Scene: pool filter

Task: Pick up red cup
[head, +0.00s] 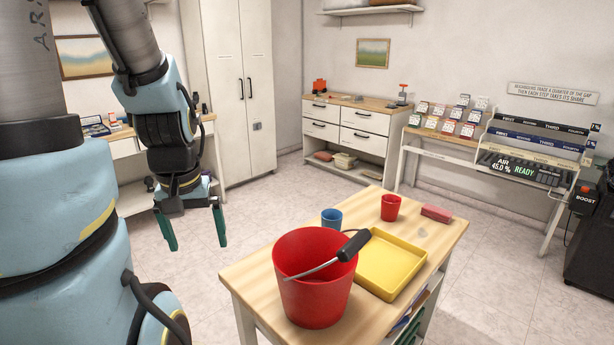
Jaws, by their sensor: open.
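The red cup (390,207) stands upright near the far edge of the wooden table (455,232), between a blue cup (331,219) and a red block (436,214). My gripper (195,232) hangs to the left of the table, pointing down. Its two green fingers are apart with nothing between them. It is well away from the red cup. The cup's inside is mostly hidden from this angle.
A large red bucket (312,285) with a dark-gripped handle stands at the table's front. A yellow tray (372,290) lies beside it, in front of the red cup. White drawers (347,132) and a tall cabinet (238,95) stand behind. Open floor surrounds my gripper.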

